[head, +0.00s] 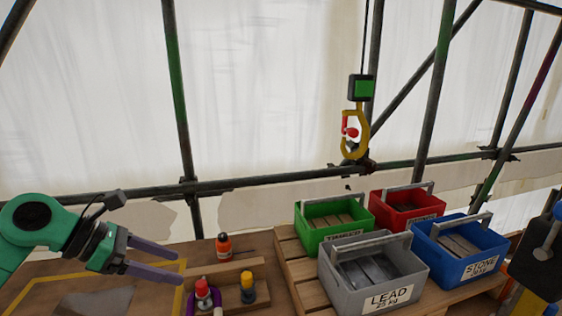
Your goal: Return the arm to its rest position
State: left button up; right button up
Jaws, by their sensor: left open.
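My left arm, green with dark joints, comes in from the left edge in the head view. My left gripper (176,266) is open, with two purple-grey fingers apart and nothing between them. It hangs above the left part of the wooden bench (50,266), pointing right. My right gripper does not show; a dark and blue shape at the right edge is too cropped to name.
An orange bottle (223,245), a red-capped bottle (203,294) and a yellow-capped one (248,288) stand near the fingers. Green (312,236), red (385,217), grey (335,291) and blue (434,257) crates sit on a pallet. A yellow hook (362,135) hangs above. Scaffold poles stand behind.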

pick_arm(q)
jog(key=w+d+r+n+t+h, duration=0.3)
jog(key=d+r+n+t+h, duration=0.4)
jog(key=d+n, duration=0.2)
jog(key=w+a+f+n+t+y, duration=0.35)
jog(key=a+n+t+y, duration=0.45)
jog(key=n, duration=0.9)
jog(key=s+a+f+n+g+y, duration=0.2)
jog(key=a+f+n+g+y, duration=0.3)
jog(key=f+n+y, duration=0.6)
jog(key=s+d+f+n+g+h, duration=0.15)
jog(key=s+f+n+g, duration=0.35)
jog(key=s+f, duration=0.55)
jog(key=s+d+f+n+g+h, duration=0.15)
jog(key=s+f+n+g, duration=0.35)
jog(key=s+f, duration=0.6)
notch_tip(320, 180, down, 28)
jog(key=s+m+g+b, duration=0.1)
jog(key=s+g+b, duration=0.1)
jog(key=b, duration=0.3)
jog(key=s+a+f+g+b, duration=0.1)
jog(key=s+a+f+b, duration=0.2)
jog(key=s+f, duration=1.3)
jog(key=shift+a+f+m, duration=0.3)
jog(key=shift+f, duration=0.2)
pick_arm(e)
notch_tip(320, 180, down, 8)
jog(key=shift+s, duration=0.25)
